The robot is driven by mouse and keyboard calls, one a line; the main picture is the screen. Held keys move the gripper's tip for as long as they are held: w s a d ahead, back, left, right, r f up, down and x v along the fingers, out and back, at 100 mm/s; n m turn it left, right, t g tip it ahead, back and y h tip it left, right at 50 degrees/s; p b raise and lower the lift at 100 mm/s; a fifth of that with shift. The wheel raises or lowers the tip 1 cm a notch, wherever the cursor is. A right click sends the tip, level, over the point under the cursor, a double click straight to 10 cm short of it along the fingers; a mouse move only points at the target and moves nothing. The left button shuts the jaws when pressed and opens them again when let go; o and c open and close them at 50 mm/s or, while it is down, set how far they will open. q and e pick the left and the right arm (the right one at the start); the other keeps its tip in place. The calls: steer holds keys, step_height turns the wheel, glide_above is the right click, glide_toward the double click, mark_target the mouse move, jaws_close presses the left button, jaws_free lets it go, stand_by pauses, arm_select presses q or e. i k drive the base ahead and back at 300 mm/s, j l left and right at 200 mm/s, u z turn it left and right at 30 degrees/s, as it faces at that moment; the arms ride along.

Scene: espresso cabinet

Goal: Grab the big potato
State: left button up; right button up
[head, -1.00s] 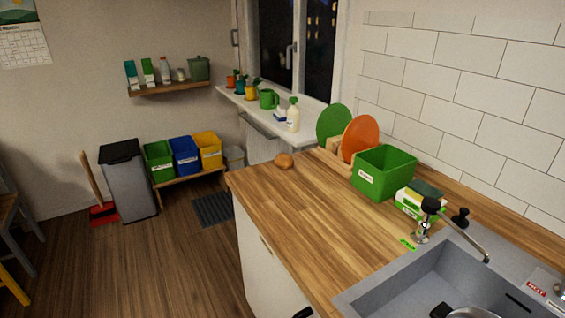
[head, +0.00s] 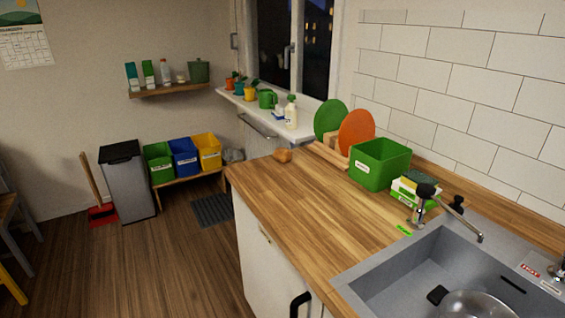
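Neither of my grippers is in the head view.
A green bin (head: 380,165) and green and orange discs (head: 356,132) in a wooden rack stand behind the counter's middle. The grey sink (head: 400,270) with a tap (head: 462,215) and metal bowl (head: 478,306) is at front right. The counter's middle is bare; open floor (head: 150,265) lies left.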

mark_target(284, 154)
steer(key=k+u, duration=0.35)
steer(key=k+j+u, duration=0.1)
steer(key=u, duration=0.2)
steer(key=i+j+u, duration=0.2)
steer(key=i, duration=0.2)
steer(key=i+u, duration=0.25)
steer(key=i, duration=0.2)
steer(key=i+j+z, duration=0.1)
steer(key=i, duration=1.3)
steer(key=i+z, duration=0.2)
steer(key=i, duration=0.3)
steer(key=i+z, duration=0.2)
steer(key=i, duration=0.25)
steer(key=i+j+z, duration=0.2)
steer(key=i, duration=0.3)
steer(key=i+z, duration=0.85)
steer(key=i+j+z, duration=0.15)
steer(key=i+z, duration=0.25)
steer(key=k+z, duration=0.1)
steer(key=z, duration=1.65)
